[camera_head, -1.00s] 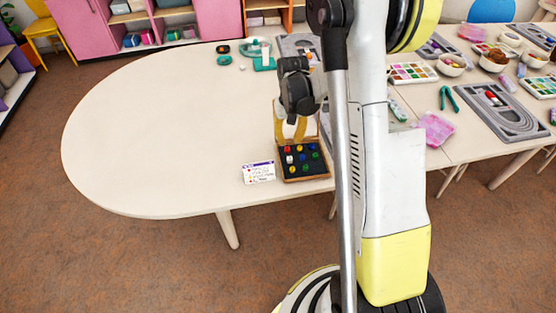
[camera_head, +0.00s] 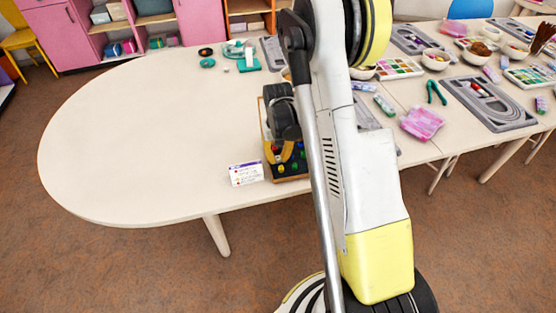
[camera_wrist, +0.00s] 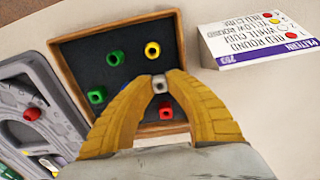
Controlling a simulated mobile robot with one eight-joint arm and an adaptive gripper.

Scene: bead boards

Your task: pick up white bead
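The white bead (camera_wrist: 159,83) shows in the wrist view between the fingertips of my gripper (camera_wrist: 160,78). The yellow fingers reach into the dark-lined wooden bead box (camera_wrist: 66,53) and close against the bead from both sides. The bead looks level with the others; I cannot tell if it is lifted. In the head view my gripper (camera_head: 284,158) is low over the box (camera_head: 292,178) at the table's front edge, and the white bead is hidden there. A red bead (camera_wrist: 166,110), a yellow bead (camera_wrist: 152,49) and two green beads, one at the upper left (camera_wrist: 115,58), lie around it.
A pattern card (camera_wrist: 262,40) stands beside the box; it also shows in the head view (camera_head: 246,174). A grey bead board (camera_wrist: 42,115) lies close on the box's other side. The table's left part (camera_head: 130,130) is clear.

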